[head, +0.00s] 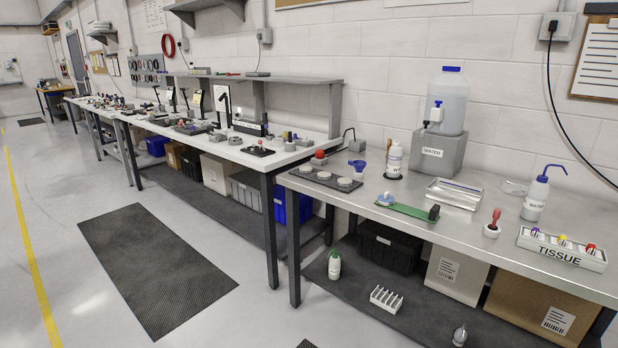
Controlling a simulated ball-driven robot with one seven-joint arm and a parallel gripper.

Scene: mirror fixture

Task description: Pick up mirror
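My gripper and arm are not in view. I cannot pick out the mirror with certainty at this distance. On the long white-topped bench (300,154), an upright panel with a pale frame and a dark hooked shape in front (222,104) stands below the grey shelf. Other small dark upright stands (197,103) are to its left. Several small fixtures and blocks lie around them, too small to identify.
Bins and boxes sit on the lower shelves. The floor left of the benches is open, with a dark mat (155,268).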

